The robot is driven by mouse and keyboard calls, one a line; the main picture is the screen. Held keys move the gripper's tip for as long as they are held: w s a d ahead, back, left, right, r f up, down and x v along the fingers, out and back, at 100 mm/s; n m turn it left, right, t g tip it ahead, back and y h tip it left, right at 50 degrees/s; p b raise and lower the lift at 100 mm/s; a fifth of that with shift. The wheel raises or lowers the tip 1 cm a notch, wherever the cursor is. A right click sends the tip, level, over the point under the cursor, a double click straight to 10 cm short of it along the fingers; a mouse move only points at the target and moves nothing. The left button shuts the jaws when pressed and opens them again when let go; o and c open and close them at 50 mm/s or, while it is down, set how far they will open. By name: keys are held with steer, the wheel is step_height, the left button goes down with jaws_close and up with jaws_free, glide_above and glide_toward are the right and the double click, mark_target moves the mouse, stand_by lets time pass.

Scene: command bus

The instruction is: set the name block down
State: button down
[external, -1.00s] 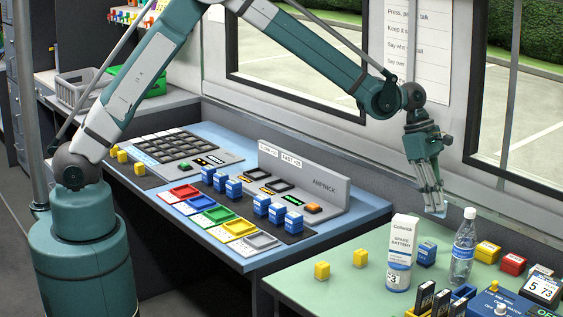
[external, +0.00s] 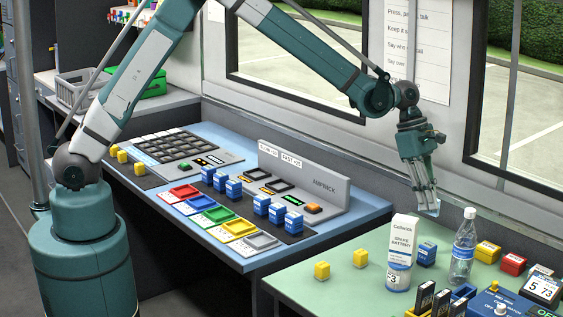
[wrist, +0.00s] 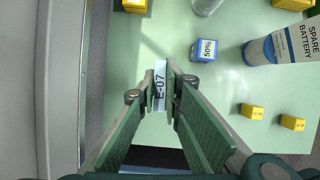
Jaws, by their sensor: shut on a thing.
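My gripper (external: 425,200) is shut on the name block (wrist: 160,86), a small pale block marked "E-07" in the wrist view. The block sits between the fingertips (wrist: 160,82), its label facing the wrist camera. In the external view the block (external: 430,209) shows as a small pale piece at the fingertips, held in the air above the far side of the green table (external: 330,295), behind the white battery box. Most of its sides are hidden by the fingers.
A "Spare Battery" box (external: 402,262), a blue "50%" block (external: 427,254) and a clear bottle (external: 463,250) stand near below. Two yellow blocks (external: 322,271) (external: 360,258) are to the left. The blue console (external: 255,262) with colored trays lies further left. A window wall stands behind.

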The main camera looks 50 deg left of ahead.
steer(key=s+a+m, duration=0.1)
steer(key=s+a, duration=0.7)
steer(key=s, duration=0.2)
steer(key=shift+s+a, duration=0.25)
steer(key=shift+a, duration=0.05)
steer(key=shift+f+b, duration=0.4)
steer(key=shift+f, duration=2.65)
steer(key=shift+f+b, duration=0.3)
steer(key=shift+f, duration=1.55)
steer(key=shift+f, duration=0.15)
steer(key=c, duration=2.9)
jaws_free()
steer(key=o, duration=0.4)
